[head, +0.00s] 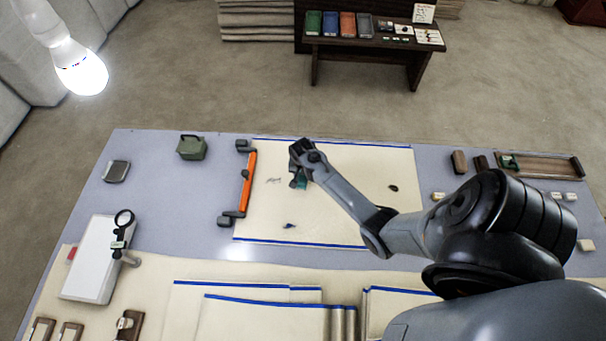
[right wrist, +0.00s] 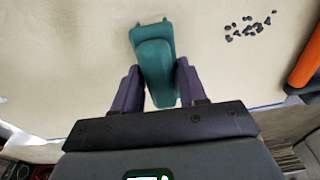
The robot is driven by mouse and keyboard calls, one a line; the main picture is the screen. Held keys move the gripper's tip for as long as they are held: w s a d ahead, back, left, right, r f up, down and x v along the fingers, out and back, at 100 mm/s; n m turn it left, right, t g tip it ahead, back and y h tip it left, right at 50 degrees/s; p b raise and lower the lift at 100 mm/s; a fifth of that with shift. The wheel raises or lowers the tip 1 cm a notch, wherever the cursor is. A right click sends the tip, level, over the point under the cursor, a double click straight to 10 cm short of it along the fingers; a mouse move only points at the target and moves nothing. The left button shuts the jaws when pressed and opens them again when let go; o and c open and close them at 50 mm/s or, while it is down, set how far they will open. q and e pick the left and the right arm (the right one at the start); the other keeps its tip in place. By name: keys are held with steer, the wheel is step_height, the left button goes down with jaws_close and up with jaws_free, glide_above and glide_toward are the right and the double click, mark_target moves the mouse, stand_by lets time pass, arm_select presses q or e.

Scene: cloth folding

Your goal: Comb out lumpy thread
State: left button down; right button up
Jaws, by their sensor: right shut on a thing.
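My right gripper (head: 297,174) is shut on a teal tool (right wrist: 155,62), held between its two purple fingers over the cream cloth (head: 340,215). The teal tool (head: 301,183) shows only partly below the gripper in the head view. A small patch of dark marks (head: 273,181), perhaps the lumpy thread, lies on the cloth just left of the gripper. A cluster of dark specks (right wrist: 248,27) shows up and right of the tool in the right wrist view, apart from it. My left gripper is not in view.
An orange bar with dark end clamps (head: 248,180) lies along the cloth's left edge. A small blue piece (head: 290,226) and a dark oval piece (head: 393,188) lie on the cloth. A green box (head: 191,148) and magnifier stand (head: 123,222) are left. A wooden tray (head: 545,168) is right.

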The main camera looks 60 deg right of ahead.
steer(key=shift+f, duration=0.2)
stand_by(0.4)
steer(key=shift+f+b, duration=0.55)
steer(key=shift+f, duration=0.25)
